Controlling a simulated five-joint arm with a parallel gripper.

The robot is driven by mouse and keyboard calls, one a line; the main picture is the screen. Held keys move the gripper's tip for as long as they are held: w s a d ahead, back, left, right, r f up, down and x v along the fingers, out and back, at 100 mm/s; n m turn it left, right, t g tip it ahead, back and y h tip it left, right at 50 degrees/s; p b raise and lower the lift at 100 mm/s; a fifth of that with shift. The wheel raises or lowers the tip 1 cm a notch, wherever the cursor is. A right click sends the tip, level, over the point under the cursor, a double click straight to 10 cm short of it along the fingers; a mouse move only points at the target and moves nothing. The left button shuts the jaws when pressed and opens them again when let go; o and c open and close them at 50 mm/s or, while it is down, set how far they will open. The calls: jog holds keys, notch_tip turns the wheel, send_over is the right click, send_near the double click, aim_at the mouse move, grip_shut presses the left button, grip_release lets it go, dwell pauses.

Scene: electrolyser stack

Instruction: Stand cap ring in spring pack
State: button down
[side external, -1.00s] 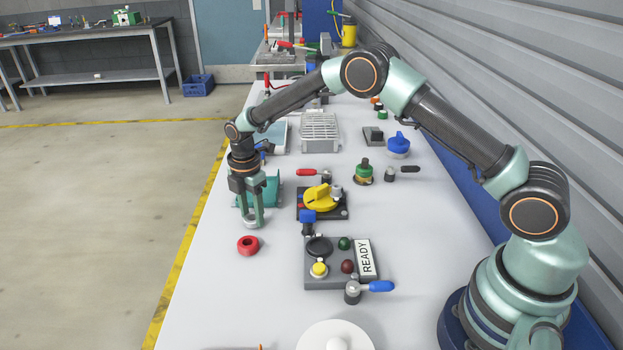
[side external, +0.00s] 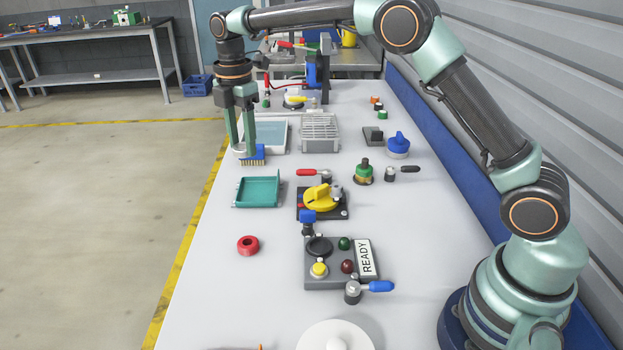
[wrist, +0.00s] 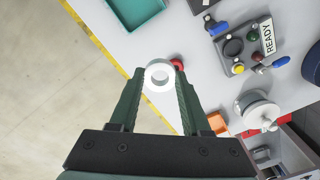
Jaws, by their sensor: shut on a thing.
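My gripper (side external: 243,150) is at the far left of the bench in the side view, above or close to the surface by a blue brush-like piece (side external: 254,153). I cannot tell for sure which thing is the spring pack.
A teal tray (side external: 257,204) and a red ring (side external: 248,245) lie nearer along the left side. A grey finned block (side external: 320,148) stands to the right of my gripper. The yellow-knobbed unit (side external: 322,197) and READY panel (side external: 322,281) fill the middle. The left strip near the red ring is clear.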

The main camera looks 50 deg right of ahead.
jog(key=s+d+f+m, duration=0.1)
jog(key=d+f+m, duration=0.2)
jog(key=d, duration=1.4)
jog(key=m, duration=0.3)
send_over(366, 159)
notch_tip(366, 159, down, 3)
jog(key=shift+f, duration=0.2)
jog(key=shift+f, duration=2.5)
jog(key=shift+f, duration=1.7)
jog(key=shift+c, duration=1.4)
grip_release()
